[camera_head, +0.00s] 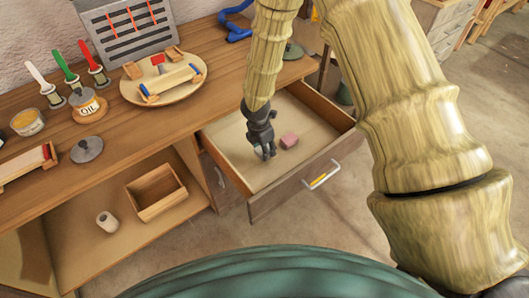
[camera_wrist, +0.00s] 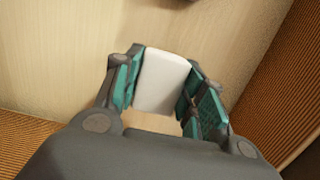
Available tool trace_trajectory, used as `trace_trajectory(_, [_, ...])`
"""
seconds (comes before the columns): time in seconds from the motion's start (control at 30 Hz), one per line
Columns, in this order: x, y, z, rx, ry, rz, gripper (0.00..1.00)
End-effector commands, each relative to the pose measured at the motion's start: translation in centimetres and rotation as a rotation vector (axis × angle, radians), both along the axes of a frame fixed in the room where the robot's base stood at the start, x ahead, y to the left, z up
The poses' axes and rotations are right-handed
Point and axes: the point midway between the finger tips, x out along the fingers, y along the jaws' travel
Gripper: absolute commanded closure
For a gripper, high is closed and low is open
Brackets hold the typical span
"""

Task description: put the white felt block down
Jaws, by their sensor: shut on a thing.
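The white felt block (camera_wrist: 162,82) is a pale, flat-sided piece between the two teal-padded fingers of my gripper (camera_wrist: 160,92) in the wrist view. My gripper is shut on it. In the head view my gripper (camera_head: 264,153) points down into the open drawer (camera_head: 228,135). The block is mostly hidden by the fingers there. I cannot tell whether it touches the drawer floor.
A pink block (camera_head: 289,141) lies in the drawer just right of my gripper. The drawer front has a handle (camera_head: 322,175). The workbench (camera_head: 130,125) to the left holds a round tray (camera_head: 190,88) and an oil pot (camera_head: 88,104). A wooden box (camera_head: 156,191) sits on the shelf below.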

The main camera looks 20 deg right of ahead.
Motion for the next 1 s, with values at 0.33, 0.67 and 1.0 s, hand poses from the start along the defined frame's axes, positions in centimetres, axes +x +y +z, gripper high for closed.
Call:
trace_trajectory(0.33, [0.0, 0.0, -2.5, 0.0, 0.0, 0.002, 0.9])
trace_trajectory(0.67, [0.0, 0.0, -2.9, 0.0, 0.0, 0.001, 0.9])
trace_trajectory(1.0, [0.0, 0.0, -3.7, 0.0, 0.001, 0.001, 0.9])
